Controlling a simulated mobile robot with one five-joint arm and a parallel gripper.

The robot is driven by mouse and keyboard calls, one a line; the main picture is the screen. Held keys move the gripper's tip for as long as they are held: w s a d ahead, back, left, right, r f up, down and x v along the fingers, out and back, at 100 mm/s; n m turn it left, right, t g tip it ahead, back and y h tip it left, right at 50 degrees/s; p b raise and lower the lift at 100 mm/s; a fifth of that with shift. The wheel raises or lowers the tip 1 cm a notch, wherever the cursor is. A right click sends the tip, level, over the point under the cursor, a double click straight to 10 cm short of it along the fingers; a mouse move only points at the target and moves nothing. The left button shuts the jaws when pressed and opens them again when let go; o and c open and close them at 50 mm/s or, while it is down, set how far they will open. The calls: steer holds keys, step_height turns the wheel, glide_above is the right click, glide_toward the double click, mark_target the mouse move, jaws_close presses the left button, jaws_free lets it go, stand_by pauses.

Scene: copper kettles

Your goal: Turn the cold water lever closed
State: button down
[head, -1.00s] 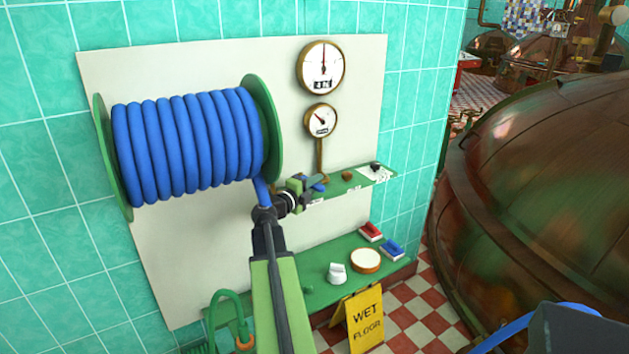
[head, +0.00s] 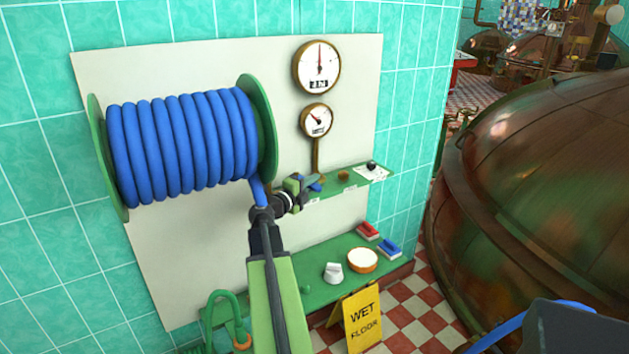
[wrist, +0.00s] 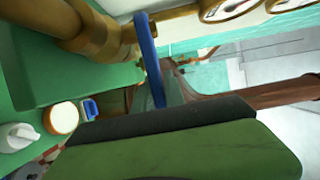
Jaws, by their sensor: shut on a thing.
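The cold water lever is a blue bar (wrist: 148,55) on a brass valve and pipe (wrist: 85,35) in the wrist view. It runs downward, and its lower end goes behind my gripper's green jaw with its dark pad. In the head view, a small bit of the blue lever (head: 316,186) shows beside my gripper (head: 304,187), at the left part of the green shelf (head: 335,187). My gripper is shut on the lever. The jaws hide most of the lever and the valve in the head view.
A blue hose reel (head: 185,145) hangs left of my arm. Two gauges (head: 316,68) sit above the shelf. The lower green shelf (head: 325,290) holds brushes and a round tub (head: 362,260). A yellow sign (head: 362,318) stands in front. A large copper kettle (head: 540,190) fills the right.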

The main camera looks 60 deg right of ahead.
steer(key=shift+s+r, duration=0.25)
